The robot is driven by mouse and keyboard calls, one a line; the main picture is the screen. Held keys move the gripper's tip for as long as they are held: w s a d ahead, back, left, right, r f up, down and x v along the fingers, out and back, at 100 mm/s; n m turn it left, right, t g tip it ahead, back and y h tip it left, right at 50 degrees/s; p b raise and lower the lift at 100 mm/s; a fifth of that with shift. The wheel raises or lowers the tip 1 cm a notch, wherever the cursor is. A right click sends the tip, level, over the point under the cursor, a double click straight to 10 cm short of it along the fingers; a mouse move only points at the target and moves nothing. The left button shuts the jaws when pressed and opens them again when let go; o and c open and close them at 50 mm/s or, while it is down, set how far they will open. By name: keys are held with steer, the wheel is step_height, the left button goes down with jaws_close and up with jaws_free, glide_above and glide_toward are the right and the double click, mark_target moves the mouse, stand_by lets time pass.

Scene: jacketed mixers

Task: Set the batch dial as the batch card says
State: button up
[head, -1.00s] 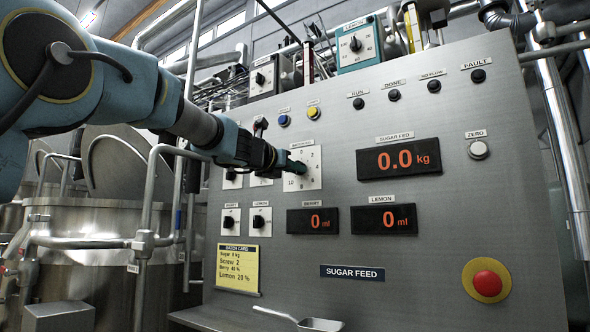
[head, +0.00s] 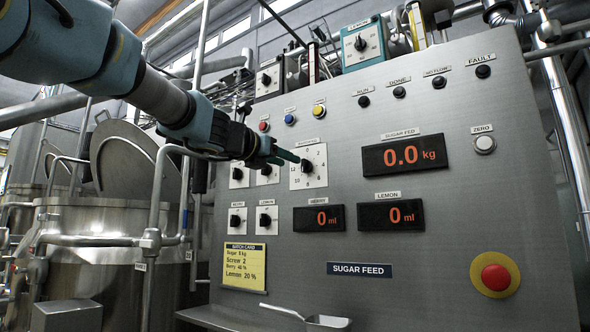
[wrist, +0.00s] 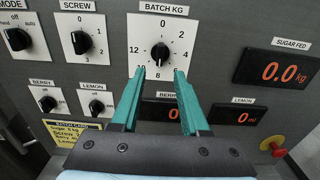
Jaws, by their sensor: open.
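The batch dial (wrist: 160,52), labelled BATCH KG, is a black knob on a white plate on the grey panel. Its white mark points up, at about 0. In the head view the dial (head: 308,168) is partly covered by my fingers. My gripper (wrist: 160,70) is open and empty, its two green fingertips just below the knob in the wrist view, one to each side. I cannot tell whether they touch the panel. It also shows in the head view (head: 300,160). The yellow batch card (head: 244,267) lists sugar in kg, screw 2, berry 40 %, lemon 20 %; the sugar digit is hard to read.
The SCREW knob (wrist: 84,42) is left of the batch dial, with BERRY (wrist: 47,102) and LEMON (wrist: 96,106) knobs below. The sugar display (head: 405,154) reads 0.0 kg. A red stop button (head: 495,278) is lower right. A metal scoop (head: 328,322) lies at the bottom.

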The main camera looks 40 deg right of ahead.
steer(key=v, duration=0.3)
stand_by(0.5)
